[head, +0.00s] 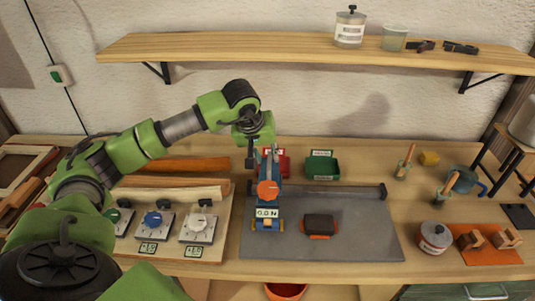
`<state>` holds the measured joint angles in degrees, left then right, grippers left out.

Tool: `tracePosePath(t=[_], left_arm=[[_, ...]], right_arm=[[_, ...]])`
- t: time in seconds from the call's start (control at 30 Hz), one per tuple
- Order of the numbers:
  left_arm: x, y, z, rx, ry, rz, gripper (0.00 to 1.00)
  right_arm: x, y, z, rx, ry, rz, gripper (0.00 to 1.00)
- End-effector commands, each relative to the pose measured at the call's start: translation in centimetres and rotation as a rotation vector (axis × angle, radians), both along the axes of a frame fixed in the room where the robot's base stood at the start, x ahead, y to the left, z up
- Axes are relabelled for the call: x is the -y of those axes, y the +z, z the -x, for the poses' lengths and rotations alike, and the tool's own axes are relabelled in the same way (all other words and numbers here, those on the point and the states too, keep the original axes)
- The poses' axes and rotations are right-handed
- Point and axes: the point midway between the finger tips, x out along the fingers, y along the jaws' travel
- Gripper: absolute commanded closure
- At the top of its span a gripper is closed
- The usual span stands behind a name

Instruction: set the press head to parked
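The press head seems to be the blue unit (265,170) with an orange round part (268,190) on its front. It stands at the left part of the grey plate (350,240), by a dark rail (335,191). A small display (267,212) on it reads 0.0 N. My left gripper (258,152) points down at the top of the blue unit and overlaps it in the picture. I cannot tell whether it touches the unit, or whether its fingers are open or shut. My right gripper is not in view.
Left of the plate is a board with several dial boxes (199,228) and wooden laths (170,193). A dark block (319,225) lies on the plate. Red (281,160) and green (322,167) bins stand behind. A can (434,238) and tools are at right. A shelf (230,44) hangs above.

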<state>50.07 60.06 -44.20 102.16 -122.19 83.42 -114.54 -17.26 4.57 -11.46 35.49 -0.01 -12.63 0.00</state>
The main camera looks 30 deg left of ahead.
Motion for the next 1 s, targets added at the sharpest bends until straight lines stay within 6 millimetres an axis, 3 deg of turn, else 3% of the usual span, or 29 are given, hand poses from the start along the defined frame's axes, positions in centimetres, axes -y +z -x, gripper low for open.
tracePosePath(t=[0.2,0.5,0.53,0.63,1.0], left_arm=[[-0.1,-1.8,-0.9,0.000,-0.001,0.001,0.74],[-0.1,-2.1,-1.0,0.001,0.000,0.001,0.74],[-0.1,-2.1,-1.0,0.001,0.000,0.001,0.76],[-0.1,-2.1,-1.0,0.001,0.000,0.001,1.00],[0.9,-2.1,-1.6,0.004,-0.002,0.004,1.00]], right_arm=[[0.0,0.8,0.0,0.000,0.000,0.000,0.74],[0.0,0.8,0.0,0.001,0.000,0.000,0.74],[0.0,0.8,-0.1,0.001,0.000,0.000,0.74],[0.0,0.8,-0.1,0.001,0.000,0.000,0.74],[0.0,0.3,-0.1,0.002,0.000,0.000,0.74]])
